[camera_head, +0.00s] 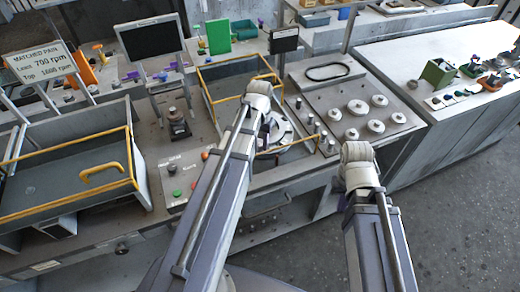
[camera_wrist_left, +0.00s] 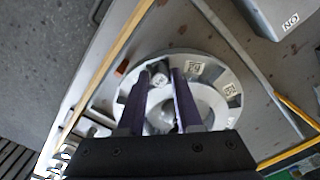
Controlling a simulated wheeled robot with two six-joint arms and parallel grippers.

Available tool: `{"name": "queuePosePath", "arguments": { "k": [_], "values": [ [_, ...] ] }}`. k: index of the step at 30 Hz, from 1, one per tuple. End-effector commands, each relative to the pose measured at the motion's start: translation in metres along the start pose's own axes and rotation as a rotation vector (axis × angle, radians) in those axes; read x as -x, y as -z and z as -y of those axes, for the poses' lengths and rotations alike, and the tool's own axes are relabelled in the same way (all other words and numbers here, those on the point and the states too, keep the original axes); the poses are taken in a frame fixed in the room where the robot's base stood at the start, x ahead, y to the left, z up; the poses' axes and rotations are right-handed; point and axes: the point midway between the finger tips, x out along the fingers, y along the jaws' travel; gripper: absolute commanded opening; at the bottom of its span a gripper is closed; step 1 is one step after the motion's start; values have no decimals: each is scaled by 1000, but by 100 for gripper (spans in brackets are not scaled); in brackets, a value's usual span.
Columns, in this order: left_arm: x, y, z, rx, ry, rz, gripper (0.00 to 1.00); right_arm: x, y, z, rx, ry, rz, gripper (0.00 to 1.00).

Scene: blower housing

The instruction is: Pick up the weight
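In the left wrist view my left gripper (camera_wrist_left: 161,72) has its two dark purple fingers apart, above a pale round wheel (camera_wrist_left: 218,75) with labelled segments. A small grey piece with a pale marked face (camera_wrist_left: 158,79), possibly the weight, shows between the fingertips. I see no clear contact with either finger. In the head view my left arm reaches over the wheel (camera_head: 281,131), and its wrist hides the fingers. Several round pale weights (camera_head: 376,126) sit on a grey panel to the right. My right arm ends in front of that panel; its fingers are hidden.
A yellow-edged tray (camera_head: 65,160) stands at left, with a control panel having green and red buttons (camera_head: 177,193) beside it. A yellow rail borders the wheel's bay. A white bench (camera_head: 440,60) with small parts lies at right. The floor at lower right is clear.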

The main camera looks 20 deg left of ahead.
Motion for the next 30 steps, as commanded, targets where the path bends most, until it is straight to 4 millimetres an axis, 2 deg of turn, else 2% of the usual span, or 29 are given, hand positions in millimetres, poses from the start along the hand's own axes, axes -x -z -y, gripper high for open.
{"name": "queuePosePath", "arguments": {
  "k": [1, 6, 9, 23, 30],
  "values": [
    [0, 0, 0, 0, 0, 0, 27, 0, 0, 0, 0, 0, 0, 0],
    [0, 0, 0, 0, 0, 0, 8, 0, 0, 0, 0, 0, 0, 0],
    [0, 0, 0, 0, 0, 0, 0, 0, 0, 0, 0, 0, 0, 0],
    [0, 0, 0, 0, 0, 0, 0, 0, 0, 0, 0, 0, 0, 0],
    [10, 0, 0, 0, 0, 0, 0, 10, -1, -1, 0, 0, 0, 0]
  ]
}}
